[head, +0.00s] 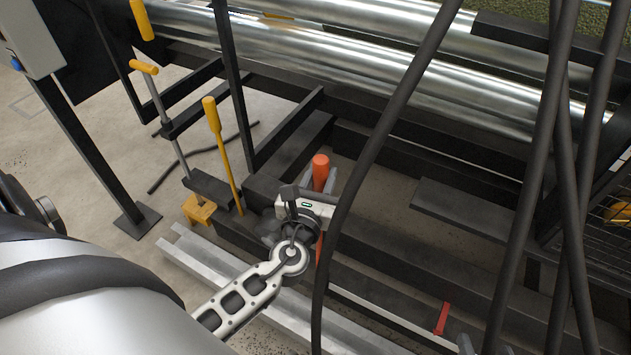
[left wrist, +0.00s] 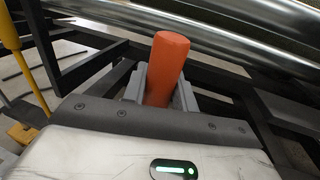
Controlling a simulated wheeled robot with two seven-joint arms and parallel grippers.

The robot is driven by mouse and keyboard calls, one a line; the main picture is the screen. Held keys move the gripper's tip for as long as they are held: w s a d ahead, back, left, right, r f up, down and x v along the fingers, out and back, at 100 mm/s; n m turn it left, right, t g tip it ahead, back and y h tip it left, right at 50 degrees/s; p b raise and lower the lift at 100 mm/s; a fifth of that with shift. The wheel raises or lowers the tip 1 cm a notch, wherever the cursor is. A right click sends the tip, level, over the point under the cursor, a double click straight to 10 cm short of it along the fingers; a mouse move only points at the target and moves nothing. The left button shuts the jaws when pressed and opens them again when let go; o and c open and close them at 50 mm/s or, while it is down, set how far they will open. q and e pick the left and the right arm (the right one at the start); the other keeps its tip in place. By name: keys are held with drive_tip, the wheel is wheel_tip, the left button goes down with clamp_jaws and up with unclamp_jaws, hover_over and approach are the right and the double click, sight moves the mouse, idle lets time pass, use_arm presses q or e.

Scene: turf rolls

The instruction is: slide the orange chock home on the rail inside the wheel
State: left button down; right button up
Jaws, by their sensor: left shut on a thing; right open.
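The orange chock (head: 320,172) stands upright as a rounded post between dark frame beams in the head view. In the left wrist view its upper part (left wrist: 168,62) rises between the grey fingers. My left gripper (head: 318,186) is shut on it, and the gripper body hides its middle. A little orange shows below the gripper. A pale strip (head: 380,314), perhaps the rail, runs along a dark beam toward the lower right, with a small red piece (head: 442,318) beside it. My right gripper (head: 486,349) shows only as small grey tips at the bottom edge, apart from the chock.
Large shiny rollers (head: 400,85) cross the back. A yellow lever (head: 222,155) stands left of the chock. Black hoses (head: 372,165) hang close on its right. A yellow round thing (head: 619,212), partly hidden, lies at far right by dark mesh. Concrete floor (head: 60,150) is open at left.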

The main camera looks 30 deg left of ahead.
use_arm(q)
drive_tip(key=shift+w, duration=3.8)
drive_tip(key=a+f+b, duration=0.2)
drive_tip(key=a+b, duration=0.1)
drive_tip(key=a, duration=0.3)
drive_tip(key=shift+f, duration=0.15)
use_arm(e)
drive_tip(key=shift+g, duration=0.6)
drive_tip(key=shift+w+a+f, duration=0.1)
drive_tip(key=shift+a+f, duration=0.1)
drive_tip(key=shift+f, duration=0.7)
drive_tip(key=shift+w+a+f, duration=0.1)
drive_tip(key=shift+a+f, duration=0.05)
drive_tip(key=shift+f, duration=0.75)
drive_tip(key=shift+w+a+f, duration=0.1)
drive_tip(key=shift+a+f, duration=0.1)
drive_tip(key=shift+f, duration=0.7)
use_arm(q)
drive_tip(key=shift+s, duration=0.1)
use_arm(e)
drive_tip(key=shift+s, duration=0.1)
